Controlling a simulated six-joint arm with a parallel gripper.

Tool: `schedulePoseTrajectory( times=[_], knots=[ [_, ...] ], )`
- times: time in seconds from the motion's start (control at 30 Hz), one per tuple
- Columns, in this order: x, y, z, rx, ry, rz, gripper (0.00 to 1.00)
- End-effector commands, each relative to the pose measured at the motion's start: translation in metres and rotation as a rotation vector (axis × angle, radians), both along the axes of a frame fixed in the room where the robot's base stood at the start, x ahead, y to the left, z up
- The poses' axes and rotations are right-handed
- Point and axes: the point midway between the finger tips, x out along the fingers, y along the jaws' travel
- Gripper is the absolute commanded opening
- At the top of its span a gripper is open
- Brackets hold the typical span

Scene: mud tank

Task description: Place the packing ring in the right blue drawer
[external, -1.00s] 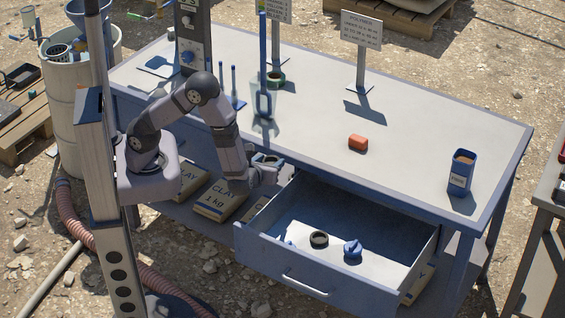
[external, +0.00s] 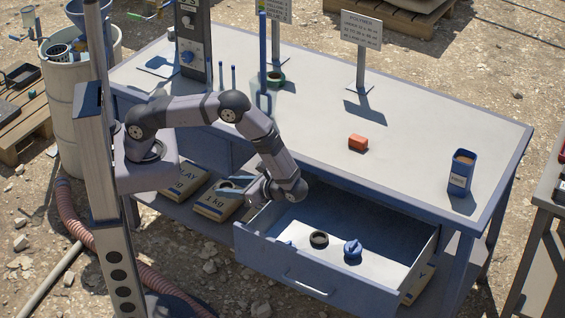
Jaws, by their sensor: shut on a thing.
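The right blue drawer (external: 288,269) is pulled open under the bench front. Inside it lie a dark ring (external: 319,239) and a blue knobbed piece (external: 352,249). My gripper (external: 230,187) is just left of the drawer, outside its left wall, pointing left over the clay bags as seen in the picture. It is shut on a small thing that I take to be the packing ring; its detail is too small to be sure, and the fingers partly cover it.
Clay bags (external: 215,203) lie on the shelf below. The drawer's right part is free.

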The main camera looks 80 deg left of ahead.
Motion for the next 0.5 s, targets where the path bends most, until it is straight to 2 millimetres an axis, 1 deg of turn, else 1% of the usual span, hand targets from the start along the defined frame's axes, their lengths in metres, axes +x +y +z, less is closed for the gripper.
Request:
schedulePoseTrajectory(
  times=[0.03, 0.13, 0.23, 0.3, 0.37, 0.5],
  knots=[
    [0.0, -0.011, 0.003, -0.002, -0.004, 0.099, 0.23],
    [0.003, -0.038, 0.005, -0.005, -0.006, 0.294, 0.23],
    [0.011, -0.065, 0.009, -0.009, -0.008, 0.494, 0.23],
    [0.021, -0.086, 0.014, -0.013, -0.011, 0.646, 0.23],
    [0.031, -0.102, 0.019, -0.017, -0.01, 0.772, 0.23],
    [0.057, -0.139, 0.028, -0.029, -0.007, 1.059, 0.23]
  ],
)
